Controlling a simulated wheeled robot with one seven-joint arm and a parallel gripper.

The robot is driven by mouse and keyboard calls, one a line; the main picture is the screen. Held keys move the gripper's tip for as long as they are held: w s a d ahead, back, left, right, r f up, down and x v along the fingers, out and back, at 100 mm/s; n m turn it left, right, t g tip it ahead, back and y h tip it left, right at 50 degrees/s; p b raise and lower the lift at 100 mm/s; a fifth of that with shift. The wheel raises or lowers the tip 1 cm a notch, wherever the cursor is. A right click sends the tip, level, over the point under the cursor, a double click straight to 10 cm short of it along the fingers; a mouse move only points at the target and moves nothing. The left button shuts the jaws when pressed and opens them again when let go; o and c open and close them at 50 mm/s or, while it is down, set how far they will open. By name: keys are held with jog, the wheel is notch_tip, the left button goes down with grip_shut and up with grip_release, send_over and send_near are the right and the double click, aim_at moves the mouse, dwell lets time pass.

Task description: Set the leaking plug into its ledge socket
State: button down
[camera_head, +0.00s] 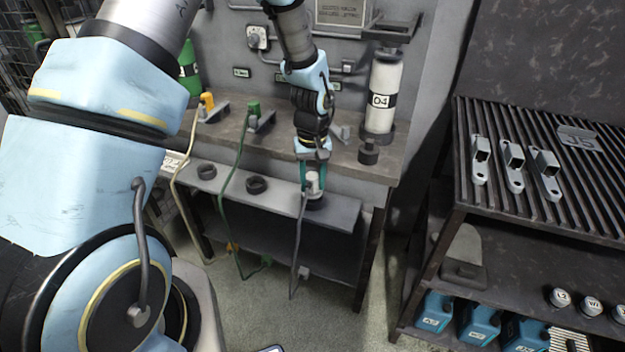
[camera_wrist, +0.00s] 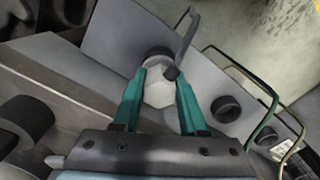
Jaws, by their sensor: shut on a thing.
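My gripper (camera_head: 314,172) is shut on a pale grey-white plug (camera_head: 313,187) with a dark grey hose hanging from it. The plug is upright, directly over the right-hand dark ring socket (camera_head: 315,204) on the grey ledge (camera_head: 285,196). In the wrist view, the teal fingers of my gripper (camera_wrist: 160,88) flank the plug (camera_wrist: 158,94), and the dark socket rim (camera_wrist: 157,52) shows just beyond it. I cannot tell whether the plug is inside the socket or just above it. No leak is visible on the plug.
Two more ring sockets, the middle one (camera_head: 256,185) and the left one (camera_head: 207,171), look empty. A green plug (camera_head: 254,108) and a yellow plug (camera_head: 207,101) stand on the bench, with hoses hanging across the ledge. A white cylinder (camera_head: 382,90) marked 04 stands at right. A slatted rack (camera_head: 590,215) holds brackets.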

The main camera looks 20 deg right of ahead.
jog(key=shift+f, duration=0.35)
jog(key=shift+c, duration=1.8)
grip_release()
notch_tip(320, 180, up, 11)
jog(key=shift+f+b, duration=0.1)
jog(key=shift+b, duration=0.85)
jog(key=s+a+r, duration=0.1)
jog(key=a+r, duration=0.1)
jog(key=a, duration=1.3)
jog(key=s+a+r+n+t, duration=0.1)
jog(key=s+a+r, duration=0.1)
jog(key=a, duration=1.3)
jog(key=shift+s+r+t, duration=0.25)
jog(key=shift+r+t, duration=0.05)
jog(key=shift+r, duration=0.25)
